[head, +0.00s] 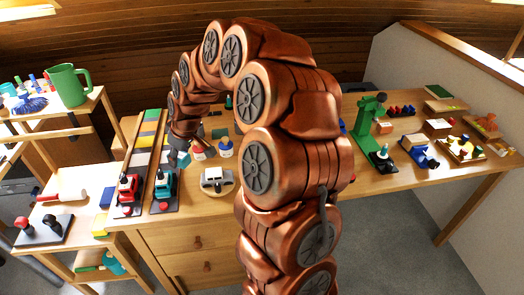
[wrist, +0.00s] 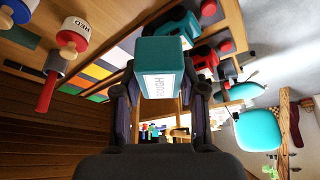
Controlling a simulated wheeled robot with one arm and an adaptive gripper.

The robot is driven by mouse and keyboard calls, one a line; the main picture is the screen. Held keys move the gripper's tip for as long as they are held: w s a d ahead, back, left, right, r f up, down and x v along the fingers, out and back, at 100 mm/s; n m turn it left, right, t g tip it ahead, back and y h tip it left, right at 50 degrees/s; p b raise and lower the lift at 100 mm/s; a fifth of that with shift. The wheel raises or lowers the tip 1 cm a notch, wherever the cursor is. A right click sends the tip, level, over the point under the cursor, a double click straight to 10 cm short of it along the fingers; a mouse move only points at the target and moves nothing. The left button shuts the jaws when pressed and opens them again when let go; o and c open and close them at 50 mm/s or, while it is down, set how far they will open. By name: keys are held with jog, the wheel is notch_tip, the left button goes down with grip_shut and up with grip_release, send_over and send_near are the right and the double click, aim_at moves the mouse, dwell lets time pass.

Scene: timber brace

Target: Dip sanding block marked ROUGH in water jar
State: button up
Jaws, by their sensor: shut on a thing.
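My gripper (wrist: 164,92) is shut on a teal block with a white label reading ROUGH (wrist: 158,68), one finger on each side of it. The label faces the wrist camera. In the head view my gripper (head: 178,155) is small and partly hidden, above the left part of the bench near the striped strips; the block cannot be made out clearly there. I cannot pick out the water jar for certain. A white jar with a blue top (head: 225,147) stands right of my gripper. A jar labelled RED (wrist: 73,36) shows at upper left in the wrist view.
A red tool (head: 130,188) and a teal tool (head: 163,186) stand at the front ends of the strips. A round board with a whitish object (head: 215,180) is to their right. A green jug (head: 68,85) stands on the left shelf. My arm hides the bench middle.

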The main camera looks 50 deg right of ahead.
jog(key=s+d+f+n+g+y+b, duration=0.15)
jog(key=s+d+n, duration=0.25)
jog(key=s+d, duration=0.5)
jog(key=s+d+f+n+y, duration=0.1)
jog(key=s+d+f+n, duration=0.3)
jog(key=d, duration=0.8)
jog(key=shift+s+f+m+p, duration=0.15)
jog(key=shift+f+m+p, duration=0.1)
jog(key=shift+f, duration=0.4)
jog(key=shift+s+f+m+p, duration=0.1)
jog(key=shift+f+m+p, duration=0.15)
jog(key=shift+f, duration=0.4)
jog(key=shift+f+b, duration=1.2)
jog(key=shift+f, duration=0.15)
jog(key=o, duration=1.1)
jog(key=shift+r, duration=0.1)
